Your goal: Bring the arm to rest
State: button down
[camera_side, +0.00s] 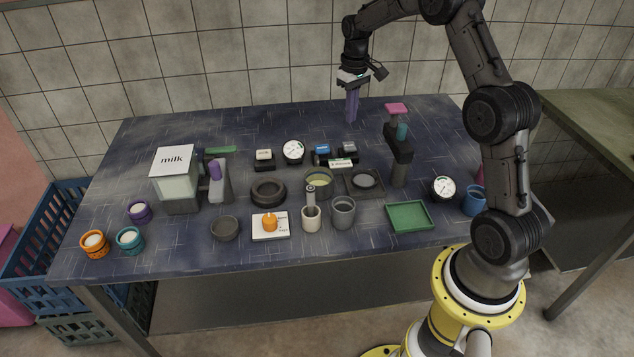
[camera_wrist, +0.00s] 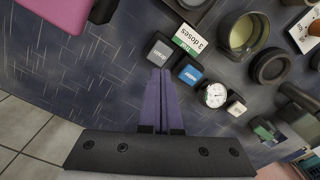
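My gripper (camera_side: 351,120) is over the back of the dark blue table (camera_side: 250,125), near its far edge, with its long purple fingers pointing down. In the wrist view the two fingers of my gripper (camera_wrist: 160,72) lie side by side with almost no gap and nothing visible between them. The fingertips look clear of the objects around them. The exact height of the tips above the table is hard to tell.
Blue and grey buttons (camera_side: 322,150) and a dial (camera_side: 293,151) stand in front of my gripper. A milk dispenser (camera_side: 177,188) is at left, a dark stand with a pink top (camera_side: 397,109) at right. A green tray (camera_side: 410,217) lies near the front. The back left is clear.

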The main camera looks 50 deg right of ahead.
jog(key=s+a+r+n+t, duration=0.1)
jog(key=s+a+r+t, duration=0.15)
jog(key=a+r, duration=0.6)
jog(key=s+a+r+n+t, duration=0.15)
jog(key=s+a+r, duration=0.25)
jog(key=a+r, duration=0.45)
jog(key=s+a+r, duration=0.2)
jog(key=s+r, duration=0.2)
jog(key=s, duration=0.2)
jog(key=s+a+f, duration=0.2)
jog(key=s+f, duration=0.1)
jog(key=s, duration=0.4)
jog(key=s+a+f+t, duration=0.1)
jog(key=s+a+f, duration=0.2)
jog(key=s, duration=0.5)
jog(key=shift+f+t, duration=0.3)
jog(key=shift+f, duration=0.5)
jog(key=shift+n, duration=0.25)
